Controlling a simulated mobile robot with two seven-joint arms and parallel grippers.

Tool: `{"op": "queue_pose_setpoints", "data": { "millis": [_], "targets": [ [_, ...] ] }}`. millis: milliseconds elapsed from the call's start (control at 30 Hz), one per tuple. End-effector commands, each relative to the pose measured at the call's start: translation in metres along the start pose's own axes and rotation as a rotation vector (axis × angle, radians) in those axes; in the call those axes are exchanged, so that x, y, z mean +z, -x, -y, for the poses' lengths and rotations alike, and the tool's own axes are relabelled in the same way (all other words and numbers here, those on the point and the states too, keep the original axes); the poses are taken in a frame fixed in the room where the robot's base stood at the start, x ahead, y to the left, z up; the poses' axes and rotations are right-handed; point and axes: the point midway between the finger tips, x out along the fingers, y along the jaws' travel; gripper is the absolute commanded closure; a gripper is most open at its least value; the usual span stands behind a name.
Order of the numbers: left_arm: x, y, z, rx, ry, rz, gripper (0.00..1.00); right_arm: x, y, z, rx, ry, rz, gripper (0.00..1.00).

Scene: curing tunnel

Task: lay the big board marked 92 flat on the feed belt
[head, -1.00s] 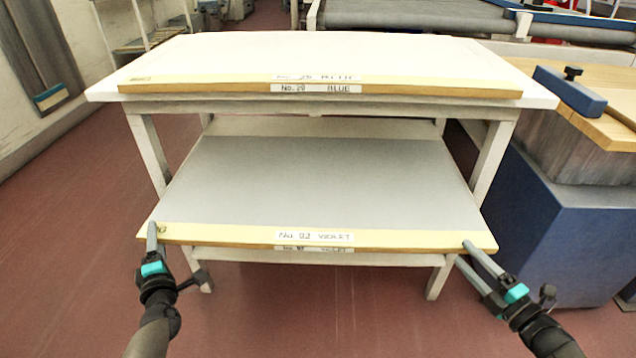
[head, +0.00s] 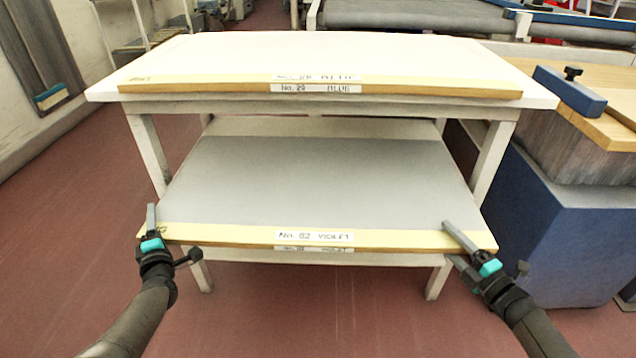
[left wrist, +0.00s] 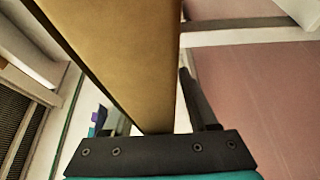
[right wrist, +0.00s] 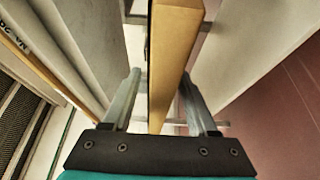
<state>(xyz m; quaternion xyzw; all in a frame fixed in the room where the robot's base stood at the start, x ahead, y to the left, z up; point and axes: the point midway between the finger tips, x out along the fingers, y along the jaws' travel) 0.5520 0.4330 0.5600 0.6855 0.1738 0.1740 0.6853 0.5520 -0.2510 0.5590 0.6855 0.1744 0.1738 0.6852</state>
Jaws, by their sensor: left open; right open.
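The big board (head: 318,185), with a grey face, yellow front strip and a label that seems to read No. 92 VIOLET, lies flat on the lower shelf of a white table. Its front edge sticks out past the shelf. My left gripper (head: 152,222) is open at its front left corner; the board edge also shows between the fingers in the left wrist view (left wrist: 135,60). My right gripper (head: 450,242) is open near its front right corner, one finger above and one below; the edge shows between its fingers in the right wrist view (right wrist: 170,65). Neither grips it.
Another board (head: 320,60), labelled BLUE, lies on the white tabletop (head: 535,97) above. A grey belt (head: 410,18), possibly the feed belt, runs behind. A blue cabinet (head: 545,225) with a wooden top stands close on the right. Red floor is clear at left.

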Motion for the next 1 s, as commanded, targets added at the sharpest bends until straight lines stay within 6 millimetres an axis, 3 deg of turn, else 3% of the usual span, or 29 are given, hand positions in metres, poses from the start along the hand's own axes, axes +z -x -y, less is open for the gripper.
{"op": "queue_pose_setpoints", "data": {
  "millis": [167,700,1000],
  "targets": [
    [-0.0001,0.0001,0.0,0.0,0.0,0.0,0.41,-0.0001,-0.0001,-0.0002,0.0,0.0,0.0,0.41],
    [0.0,0.0003,0.0002,0.0,0.0,0.0,1.0,0.0001,0.0001,-0.0002,0.001,0.0,0.0,1.0],
    [0.0001,0.0004,0.0002,0.0,0.0,0.0,1.0,0.0002,0.0002,-0.0002,0.0,0.0,0.0,1.0]
  ]
}}
